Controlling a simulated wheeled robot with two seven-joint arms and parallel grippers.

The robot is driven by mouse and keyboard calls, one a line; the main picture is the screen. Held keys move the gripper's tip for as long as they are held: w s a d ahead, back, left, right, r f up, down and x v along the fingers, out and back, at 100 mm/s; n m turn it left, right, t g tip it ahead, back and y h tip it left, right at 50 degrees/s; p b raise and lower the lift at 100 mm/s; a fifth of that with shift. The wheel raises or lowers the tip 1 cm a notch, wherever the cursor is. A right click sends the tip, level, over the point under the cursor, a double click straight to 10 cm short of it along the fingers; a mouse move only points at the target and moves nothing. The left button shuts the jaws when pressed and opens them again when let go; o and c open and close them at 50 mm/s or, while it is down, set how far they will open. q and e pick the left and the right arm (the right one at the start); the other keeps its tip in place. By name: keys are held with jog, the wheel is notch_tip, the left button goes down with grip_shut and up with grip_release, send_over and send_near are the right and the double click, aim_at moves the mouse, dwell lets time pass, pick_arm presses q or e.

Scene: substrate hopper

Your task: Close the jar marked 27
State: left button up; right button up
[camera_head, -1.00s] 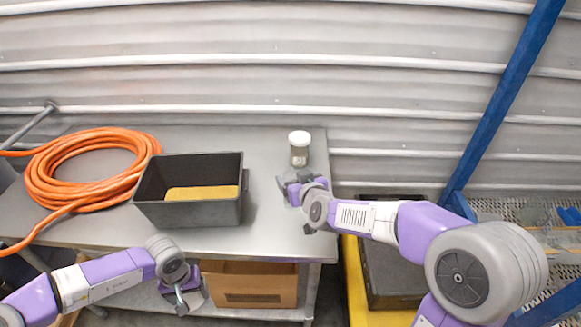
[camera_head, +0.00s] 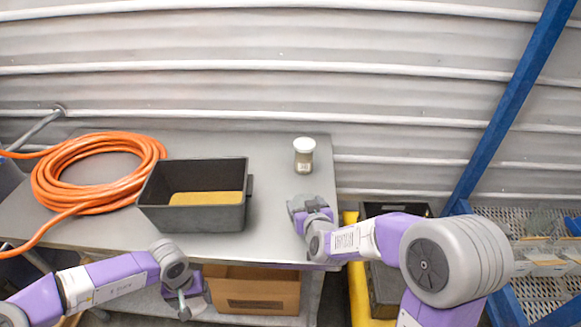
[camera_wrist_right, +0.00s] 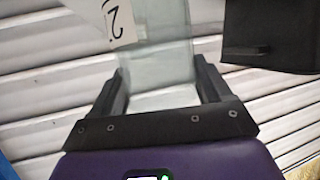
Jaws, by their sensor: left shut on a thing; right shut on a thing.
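My right gripper (camera_head: 299,205) is over the right part of the table, in front of the white-lidded jar. In the right wrist view its two fingers (camera_wrist_right: 160,90) are shut on a clear glass jar (camera_wrist_right: 158,65). A white label (camera_wrist_right: 118,22) on that jar shows a digit that looks like 2, partly cut off by the frame. The held jar's mouth cannot be made out. My left gripper (camera_head: 188,297) is low, in front of the table edge, shut on a small grey-green thing (camera_head: 183,306), seen edge-on, perhaps a lid.
A lidded jar (camera_head: 304,158) stands upright at the table's back right. A black bin (camera_head: 205,218) with a yellow thing inside stands mid-table; an orange hose coil (camera_head: 48,185) lies left. A cardboard box (camera_head: 255,291) sits below the tabletop. A blue post (camera_head: 507,105) rises at right.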

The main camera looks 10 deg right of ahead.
jog(key=s+a, duration=0.2)
jog(key=a, duration=0.6)
jog(key=s+a, duration=0.1)
jog(key=a, duration=0.8)
jog(key=shift+s, duration=0.4)
pick_arm(q)
jog(key=shift+s+r+p, duration=0.7)
jog(key=shift+r, duration=0.1)
jog(key=shift+w+r+p, duration=0.1)
jog(key=shift+w+p, duration=0.2)
jog(key=shift+w, duration=0.55)
jog(key=shift+s+r, duration=0.1)
jog(key=shift+s, duration=0.1)
pick_arm(e)
jog(key=w+d+r+m+g+h, duration=0.1)
jog(key=w+d+r+m+h, duration=0.1)
jog(key=d, duration=0.6)
jog(key=w+d+r+m+g+h, duration=0.2)
jog(key=d+r+m+h, duration=0.3)
jog(key=d, duration=0.3)
jog(key=shift+w+r+m+h, duration=0.15)
jog(key=shift+w+m+h, duration=0.35)
jog(key=shift+h, duration=0.3)
